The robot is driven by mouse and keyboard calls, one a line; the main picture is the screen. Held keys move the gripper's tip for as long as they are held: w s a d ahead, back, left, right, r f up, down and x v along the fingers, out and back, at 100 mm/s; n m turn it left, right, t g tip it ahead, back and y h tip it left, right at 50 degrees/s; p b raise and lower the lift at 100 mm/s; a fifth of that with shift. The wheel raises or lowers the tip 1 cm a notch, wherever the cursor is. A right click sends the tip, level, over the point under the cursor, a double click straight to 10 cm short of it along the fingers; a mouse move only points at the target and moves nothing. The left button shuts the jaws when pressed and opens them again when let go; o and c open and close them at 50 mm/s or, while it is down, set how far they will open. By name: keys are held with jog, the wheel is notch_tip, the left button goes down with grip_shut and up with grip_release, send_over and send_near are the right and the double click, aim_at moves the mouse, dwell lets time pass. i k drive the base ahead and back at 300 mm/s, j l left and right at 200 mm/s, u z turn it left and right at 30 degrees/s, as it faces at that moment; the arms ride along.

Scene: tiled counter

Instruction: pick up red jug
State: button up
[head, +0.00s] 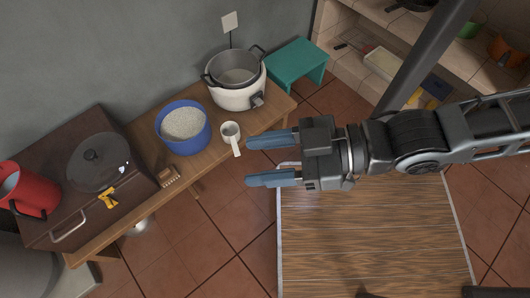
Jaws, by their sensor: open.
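The red jug (33,190) is at the far left of the head view, upright on the left end of a dark brown chest or box. My gripper is well to the right of the jug, beyond the bench's front edge.
The dark box (130,199) also bears a lidded pan (98,165) and a yellow item (107,196). On the wooden bench (215,163) are a blue bucket of white grains (165,125), a white cup (236,149) and a cooker (238,97). A teal stool (297,60) stands behind.

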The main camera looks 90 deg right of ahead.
aim_at(29, 194)
jog(key=z, duration=1.55)
jog(key=u, duration=1.55)
jog(key=i+l+u, duration=0.15)
jog(key=i, duration=0.45)
